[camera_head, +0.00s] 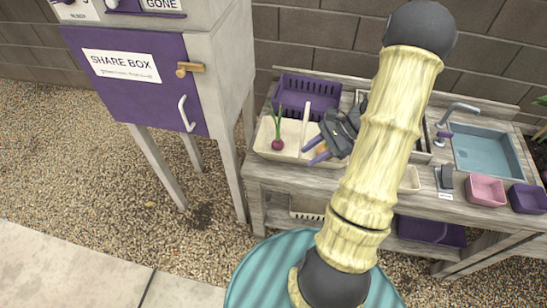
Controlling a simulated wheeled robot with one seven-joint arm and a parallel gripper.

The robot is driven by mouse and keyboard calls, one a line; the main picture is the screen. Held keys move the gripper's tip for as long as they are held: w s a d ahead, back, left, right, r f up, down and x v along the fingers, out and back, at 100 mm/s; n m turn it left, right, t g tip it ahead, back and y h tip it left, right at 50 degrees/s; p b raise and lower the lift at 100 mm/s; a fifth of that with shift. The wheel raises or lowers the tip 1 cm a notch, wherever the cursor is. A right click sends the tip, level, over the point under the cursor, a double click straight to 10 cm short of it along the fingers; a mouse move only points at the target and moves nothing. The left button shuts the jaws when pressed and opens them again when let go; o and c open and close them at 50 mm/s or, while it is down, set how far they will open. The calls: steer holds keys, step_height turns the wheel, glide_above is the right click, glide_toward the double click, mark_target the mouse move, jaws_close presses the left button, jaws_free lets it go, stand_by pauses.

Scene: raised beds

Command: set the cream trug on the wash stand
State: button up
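The cream trug (267,150) is on the left end of the wooden wash stand (290,172), with its upright cream handle rising from it. A dark red root with green leaves (277,144) lies in its left part. My gripper (309,156) is over the trug's right part, close to the handle. Its two purple fingers point left and stand apart. A small orange thing (322,151) shows between or behind the fingers; I cannot tell whether they touch it. My arm hides the trug's right end and the middle of the stand.
A purple crate (306,92) stands behind the trug. A blue sink (485,150) with a tap, a pink tub (486,190) and a purple tub (528,198) are at the right. A share box (135,75) on legs stands left, with gravel between.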

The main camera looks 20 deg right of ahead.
steer(key=s+a+r+n+h, duration=0.2)
steer(key=a+r+n+h, duration=0.2)
steer(key=a+n, duration=0.3)
steer(key=s+a+r+n+t+h, duration=0.1)
steer(key=a+r+n+h, duration=0.4)
steer(key=n, duration=0.6)
steer(key=s+a, duration=0.1)
steer(key=a, duration=0.1)
steer(key=shift+s+a+r+h, duration=0.25)
steer(key=shift+a+r+h, duration=0.05)
